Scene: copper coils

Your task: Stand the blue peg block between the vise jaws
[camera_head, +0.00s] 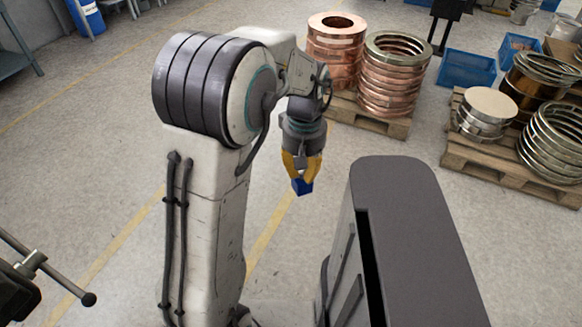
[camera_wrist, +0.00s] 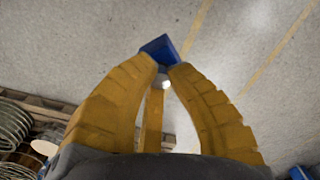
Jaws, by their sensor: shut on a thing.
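My gripper (camera_head: 302,178) has yellow fingers that are shut on the blue peg block (camera_head: 302,187). It holds the block in the air above the grey floor, pointing down. In the wrist view the blue block (camera_wrist: 160,47) sits between the fingertips of my gripper (camera_wrist: 162,62), and its far end sticks out past them. A dark vise (camera_head: 20,285) with a round-ended handle bar shows in part at the lower left edge of the head view, well apart from the block. Its jaws cannot be made out.
Copper coils (camera_head: 392,85) stand on a pallet behind my gripper. More metal coils (camera_head: 553,135) stand on a pallet at the right, near blue crates (camera_head: 466,68). A blue drum (camera_head: 87,18) is at the upper left. The floor between my arm and the vise looks clear.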

